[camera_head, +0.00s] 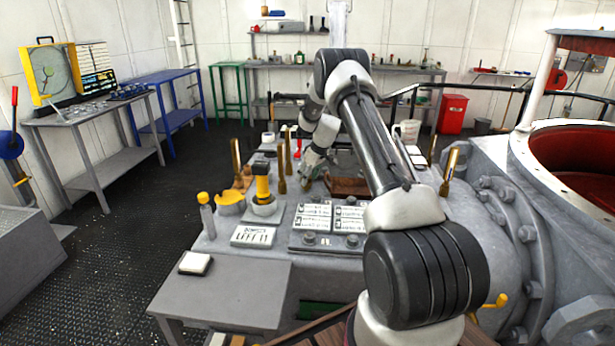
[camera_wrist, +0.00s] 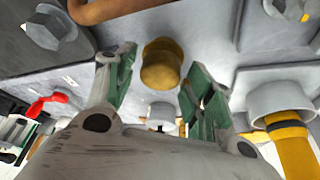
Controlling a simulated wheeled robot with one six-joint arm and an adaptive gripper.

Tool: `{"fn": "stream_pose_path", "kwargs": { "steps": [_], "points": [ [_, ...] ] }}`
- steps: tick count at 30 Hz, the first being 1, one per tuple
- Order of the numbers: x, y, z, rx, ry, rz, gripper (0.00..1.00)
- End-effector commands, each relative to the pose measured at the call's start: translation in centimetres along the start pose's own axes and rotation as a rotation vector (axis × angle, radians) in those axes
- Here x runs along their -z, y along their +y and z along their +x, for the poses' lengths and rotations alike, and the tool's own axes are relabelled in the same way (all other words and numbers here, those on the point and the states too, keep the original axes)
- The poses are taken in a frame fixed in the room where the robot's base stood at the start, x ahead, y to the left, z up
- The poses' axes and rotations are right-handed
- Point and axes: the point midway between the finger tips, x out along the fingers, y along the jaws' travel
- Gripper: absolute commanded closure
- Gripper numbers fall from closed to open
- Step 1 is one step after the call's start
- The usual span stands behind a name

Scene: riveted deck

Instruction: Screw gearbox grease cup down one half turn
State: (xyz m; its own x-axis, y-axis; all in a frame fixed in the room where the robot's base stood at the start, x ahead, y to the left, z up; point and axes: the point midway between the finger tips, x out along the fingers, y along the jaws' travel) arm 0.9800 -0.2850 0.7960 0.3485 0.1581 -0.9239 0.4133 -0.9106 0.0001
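A short brass cup (camera_wrist: 162,64), which looks like the grease cup, stands out from a grey metal surface in the wrist view. My gripper (camera_wrist: 166,82) is open, and its two green-padded fingers are on either side of the view of the cup. A gap shows on both sides, and the cup appears to be just beyond the fingertips. In the head view my gripper (camera_head: 311,168) is low over the grey machine top (camera_head: 218,238), small and partly behind my arm. I cannot pick out this cup there.
A yellow-topped post in a grey collar (camera_head: 262,188) stands nearby; its collar (camera_wrist: 280,97) shows at right in the wrist view. Upright brass rods (camera_head: 287,156), a yellow cup (camera_head: 229,199) and label plates (camera_head: 312,216) crowd the machine top. A large flanged vessel (camera_head: 515,215) stands right.

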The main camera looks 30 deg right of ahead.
Motion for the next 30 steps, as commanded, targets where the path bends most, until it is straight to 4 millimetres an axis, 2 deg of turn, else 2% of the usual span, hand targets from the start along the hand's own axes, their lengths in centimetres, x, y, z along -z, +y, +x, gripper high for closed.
{"fn": "stream_pose_path", "kwargs": {
  "steps": [1,5,17,30],
  "points": [
    [0.00,0.00,-0.01,0.000,0.000,0.000,0.62],
    [-0.01,0.00,-0.02,0.000,0.000,0.000,0.86],
    [0.02,-0.06,-0.06,-0.020,0.000,0.049,0.86],
    [0.07,-0.35,-0.03,-0.150,0.000,0.358,0.86]
  ]
}}
